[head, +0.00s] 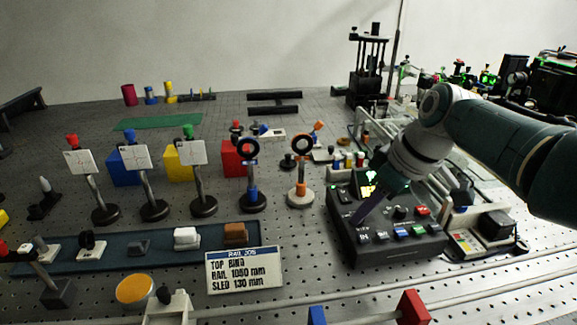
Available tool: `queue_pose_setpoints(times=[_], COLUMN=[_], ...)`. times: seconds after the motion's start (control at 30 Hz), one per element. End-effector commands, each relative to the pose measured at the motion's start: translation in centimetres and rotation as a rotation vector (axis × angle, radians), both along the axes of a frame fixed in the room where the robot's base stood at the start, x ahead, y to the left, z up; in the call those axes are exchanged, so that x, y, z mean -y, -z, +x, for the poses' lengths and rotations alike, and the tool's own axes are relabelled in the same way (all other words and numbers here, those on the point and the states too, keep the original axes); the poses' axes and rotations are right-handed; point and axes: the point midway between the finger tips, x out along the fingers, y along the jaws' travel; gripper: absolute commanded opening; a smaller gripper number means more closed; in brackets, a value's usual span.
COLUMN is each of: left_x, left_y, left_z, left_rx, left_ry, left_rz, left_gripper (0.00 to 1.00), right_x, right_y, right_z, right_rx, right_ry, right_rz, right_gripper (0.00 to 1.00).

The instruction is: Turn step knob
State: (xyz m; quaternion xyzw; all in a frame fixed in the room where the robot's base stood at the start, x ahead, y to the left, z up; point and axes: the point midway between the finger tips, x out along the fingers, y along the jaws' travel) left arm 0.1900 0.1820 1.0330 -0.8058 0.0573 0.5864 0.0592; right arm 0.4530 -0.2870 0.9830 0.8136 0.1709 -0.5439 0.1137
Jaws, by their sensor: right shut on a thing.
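A dark control box (345,235) sits on the perforated bench right of centre, with a lit yellow-green display, small knobs and a row of coloured buttons on its sloped top. My right gripper (361,214) reaches down from the right onto the left part of this panel. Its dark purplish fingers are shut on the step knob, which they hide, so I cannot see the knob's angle. A dark knob (401,212) and a red button (422,211) stay visible to the right of the fingers. My left gripper is not in view.
Two ring mounts on posts (300,170) stand left of the box. A white rail sign (244,270) stands before a blue-grey tray (120,258). A second device (490,230) sits close right of the box. Bare bench lies between the sign and the box.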

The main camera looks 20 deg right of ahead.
Motion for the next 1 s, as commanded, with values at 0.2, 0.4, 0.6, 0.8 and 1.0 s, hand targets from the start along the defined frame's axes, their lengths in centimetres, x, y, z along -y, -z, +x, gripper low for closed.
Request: queue_pose_setpoints(times=[0.2,0.4,0.6,0.8,1.0], left_x=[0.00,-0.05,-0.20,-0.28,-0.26], left_y=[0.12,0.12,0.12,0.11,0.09], left_z=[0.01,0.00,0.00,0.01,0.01], left_rx=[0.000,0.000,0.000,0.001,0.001], left_ry=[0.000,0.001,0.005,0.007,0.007], left_rz=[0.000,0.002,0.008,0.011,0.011], left_gripper=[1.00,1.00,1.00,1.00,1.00], right_x=[0.06,0.06,0.05,0.03,0.02], right_y=[0.10,0.09,0.09,0.05,0.01], right_z=[-0.01,-0.01,-0.01,0.00,0.01], right_rx=[0.000,0.000,0.000,0.000,0.000], right_ry=[-0.024,-0.025,-0.024,-0.023,-0.023], right_rz=[-0.003,-0.003,-0.003,-0.001,-0.001], right_gripper=[0.00,0.00,0.34,0.56,0.56])
